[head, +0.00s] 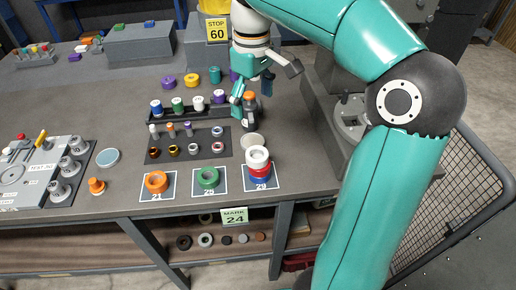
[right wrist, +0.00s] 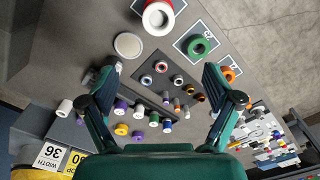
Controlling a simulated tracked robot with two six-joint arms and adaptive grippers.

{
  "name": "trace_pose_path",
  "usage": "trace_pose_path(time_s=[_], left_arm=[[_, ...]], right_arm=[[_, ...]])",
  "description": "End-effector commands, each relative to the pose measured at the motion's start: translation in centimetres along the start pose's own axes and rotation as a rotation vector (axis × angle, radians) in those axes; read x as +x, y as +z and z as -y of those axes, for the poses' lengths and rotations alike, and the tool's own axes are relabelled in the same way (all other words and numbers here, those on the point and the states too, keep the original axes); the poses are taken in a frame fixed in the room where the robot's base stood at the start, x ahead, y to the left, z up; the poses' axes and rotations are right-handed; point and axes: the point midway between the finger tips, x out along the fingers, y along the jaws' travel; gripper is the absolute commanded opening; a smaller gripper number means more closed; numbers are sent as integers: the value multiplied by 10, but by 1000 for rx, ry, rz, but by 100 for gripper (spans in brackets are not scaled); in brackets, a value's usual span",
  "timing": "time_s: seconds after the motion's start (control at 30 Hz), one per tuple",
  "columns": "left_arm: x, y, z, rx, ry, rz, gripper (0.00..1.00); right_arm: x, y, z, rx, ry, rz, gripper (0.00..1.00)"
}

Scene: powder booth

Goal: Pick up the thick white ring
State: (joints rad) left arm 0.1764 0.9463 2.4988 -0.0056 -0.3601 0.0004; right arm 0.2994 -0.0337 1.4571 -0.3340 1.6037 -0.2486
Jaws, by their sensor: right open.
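The thick white ring (head: 257,155) lies on top of a stack with a red ring (head: 259,170) and a blue ring below it, on the card marked 29 (head: 273,186). My left gripper is not in view.
An orange ring (head: 157,182) and a green ring (head: 208,178) lie on cards left of the stack. A pale disc (head: 252,141) lies just behind it. A dark panel (head: 218,138) and a rack with coloured spools stand farther back.

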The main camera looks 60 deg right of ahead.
Motion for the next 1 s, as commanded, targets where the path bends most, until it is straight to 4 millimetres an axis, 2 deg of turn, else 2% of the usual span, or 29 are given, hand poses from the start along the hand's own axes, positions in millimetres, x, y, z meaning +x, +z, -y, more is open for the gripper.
trace_pose_path(time_s=[0.17, 0.5, 0.6, 0.87, 1.0], left_arm=[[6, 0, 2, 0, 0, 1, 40], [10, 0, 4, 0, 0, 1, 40], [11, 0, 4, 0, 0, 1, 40], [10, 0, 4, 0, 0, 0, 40], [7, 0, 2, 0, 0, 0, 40]], right_arm=[[26, 2, 0, 0, -4, 10, 90], [95, 2, 1, -2, -3, 10, 90], [107, 2, 1, -3, -2, 7, 90], [123, 4, 0, -2, -2, 8, 90], [142, 9, -2, -2, -2, 10, 90]])
